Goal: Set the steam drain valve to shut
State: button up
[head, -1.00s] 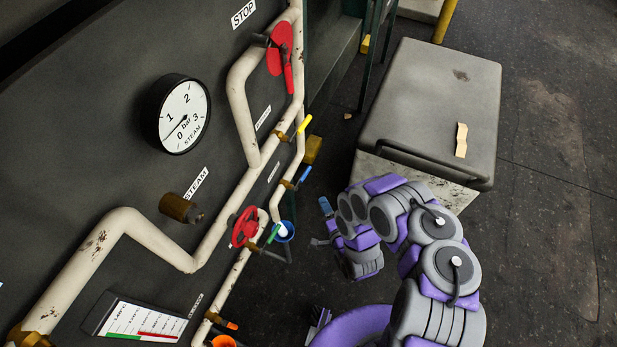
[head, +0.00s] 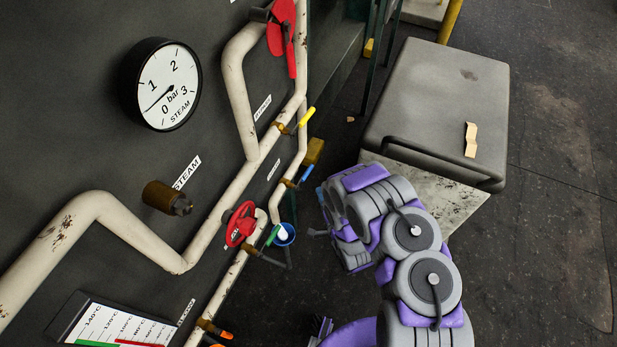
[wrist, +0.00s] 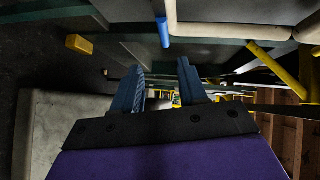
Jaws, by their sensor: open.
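Several small-handled valves sit on the cream pipes: a yellow handle (head: 306,117), a blue handle (head: 307,173), a green handle (head: 272,235) and an orange handle (head: 225,334). A red handwheel (head: 241,224) and a large red lever (head: 281,35) are also there. The small labels are too blurred to tell which one is the steam drain valve. My gripper (head: 320,214) is open and empty, right of the pipes and apart from them. In the wrist view its fingers (wrist: 160,78) are spread, with a blue handle (wrist: 163,32) and cream pipe ahead and above.
A round steam gauge (head: 163,84) and a brass fitting (head: 167,198) are on the dark panel. A blue-rimmed cup-like part (head: 286,234) is beside the handwheel. A grey-topped cabinet (head: 435,95) stands behind my arm. The floor at right is clear.

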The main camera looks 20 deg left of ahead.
aim_at(308, 173)
jog(key=shift+s+a+r+b+x, duration=0.1)
jog(key=shift+a+b+x, duration=0.05)
jog(key=shift+b+x, duration=1.8)
jog(key=shift+s+a+r+b+x, duration=0.1)
jog(key=shift+a+r+b+x, duration=0.05)
jog(key=shift+b+x, duration=1.85)
jog(key=shift+s+a+r+b+x, duration=0.15)
jog(key=shift+b+x, duration=1.35)
jog(key=shift+x, duration=0.9)
grip_shut()
